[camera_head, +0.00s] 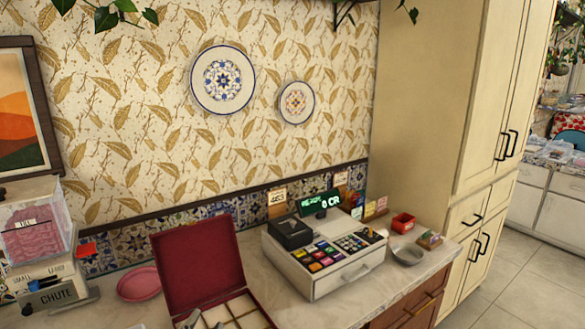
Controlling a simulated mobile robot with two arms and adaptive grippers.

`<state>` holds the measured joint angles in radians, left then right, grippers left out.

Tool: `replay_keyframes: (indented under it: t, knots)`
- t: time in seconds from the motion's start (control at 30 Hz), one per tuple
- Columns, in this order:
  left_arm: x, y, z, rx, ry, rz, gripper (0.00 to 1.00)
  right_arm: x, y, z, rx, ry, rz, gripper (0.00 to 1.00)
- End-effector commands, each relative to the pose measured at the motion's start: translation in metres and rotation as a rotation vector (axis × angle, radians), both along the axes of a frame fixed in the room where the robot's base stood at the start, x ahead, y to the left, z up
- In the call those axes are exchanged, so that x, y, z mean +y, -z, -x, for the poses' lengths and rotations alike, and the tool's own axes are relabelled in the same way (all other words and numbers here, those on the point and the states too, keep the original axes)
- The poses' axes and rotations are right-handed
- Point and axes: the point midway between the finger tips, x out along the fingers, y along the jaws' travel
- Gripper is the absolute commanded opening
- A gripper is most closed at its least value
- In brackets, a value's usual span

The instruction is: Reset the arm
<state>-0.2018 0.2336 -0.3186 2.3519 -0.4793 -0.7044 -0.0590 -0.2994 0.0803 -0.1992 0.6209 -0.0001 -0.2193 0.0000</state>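Neither of my grippers can be made out in the head view. No samovar or teapot can be made out.
A cash register (325,262) with coloured keys stands on the counter (415,268). A pink dish (139,284) lies left of the box, and a grey bowl (407,254) and red container (403,222) lie right. A chute box (50,294) is far left. Tall cabinets (425,110) bound the right.

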Motion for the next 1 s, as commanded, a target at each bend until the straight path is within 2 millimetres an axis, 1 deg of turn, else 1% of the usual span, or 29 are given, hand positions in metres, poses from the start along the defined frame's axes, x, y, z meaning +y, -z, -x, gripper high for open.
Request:
replay_keyframes:
  t: [0.03, 0.07, 0.1, 0.17, 0.2, 0.27, 0.3, 0.37, 0.4, 0.47, 0.5, 0.57, 0.6, 0.63, 0.67, 0.87, 0.97, 1.0]
  knots:
    - [0.012, 0.034, 0.014, 0.135, -0.048, 0.057, 0.33, 0.000, 0.000, 0.000, 0.000, 0.000, 0.000, 0.53]
    - [0.019, 0.053, 0.024, 0.217, -0.077, 0.089, 0.33, 0.000, 0.000, 0.000, 0.000, 0.000, 0.000, 0.53]
    - [0.026, 0.078, 0.039, 0.322, -0.112, 0.128, 0.33, 0.000, 0.000, 0.000, 0.000, 0.000, 0.000, 0.53]
    - [0.034, 0.110, 0.063, 0.469, -0.157, 0.179, 0.33, 0.000, 0.000, 0.000, 0.000, 0.000, 0.000, 0.53]
    - [0.037, 0.128, 0.080, 0.558, -0.182, 0.209, 0.33, 0.000, 0.000, 0.000, 0.000, -0.001, 0.000, 0.53]
    - [0.040, 0.150, 0.105, 0.675, -0.215, 0.246, 0.33, 0.000, 0.000, 0.000, 0.000, -0.001, 0.000, 0.53]
    - [0.041, 0.163, 0.121, 0.748, -0.234, 0.266, 0.33, 0.000, 0.000, 0.000, 0.000, -0.001, 0.000, 0.53]
    - [0.042, 0.178, 0.145, 0.849, -0.256, 0.293, 0.33, 0.000, 0.000, 0.000, 0.000, -0.001, 0.000, 0.53]
    - [0.042, 0.187, 0.161, 0.912, -0.270, 0.309, 0.33, 0.000, 0.000, 0.000, 0.000, -0.001, 0.000, 0.53]
    - [0.041, 0.198, 0.184, 1.003, -0.289, 0.331, 0.33, 0.000, 0.000, 0.000, 0.000, -0.001, 0.000, 0.53]
    - [0.040, 0.204, 0.199, 1.061, -0.300, 0.343, 0.33, 0.000, 0.000, 0.000, 0.001, -0.001, 0.000, 0.53]
    - [0.039, 0.212, 0.222, 1.144, -0.316, 0.361, 0.33, 0.000, 0.000, 0.000, 0.001, -0.001, 0.000, 0.53]
    - [0.038, 0.216, 0.237, 1.200, -0.326, 0.373, 0.33, 0.000, 0.000, 0.000, 0.001, -0.001, 0.000, 0.53]
    - [0.037, 0.226, 0.229, 1.190, -0.323, 0.368, 0.33, 0.000, 0.000, 0.000, 0.001, -0.001, 0.000, 0.53]
    - [0.037, 0.234, 0.225, 1.191, -0.324, 0.366, 0.33, 0.000, 0.000, 0.000, 0.000, -0.001, 0.000, 0.53]
    - [0.035, 0.291, 0.216, 1.212, -0.326, 0.358, 0.33, 0.000, 0.000, 0.001, 0.003, -0.001, 0.001, 0.53]
    - [0.034, 0.326, 0.214, 1.225, -0.327, 0.354, 0.33, 0.000, 0.000, 0.001, 0.003, -0.001, 0.001, 0.53]
    - [0.034, 0.342, 0.214, 1.233, -0.329, 0.352, 0.33, 0.000, 0.000, 0.001, 0.003, -0.001, 0.001, 0.53]
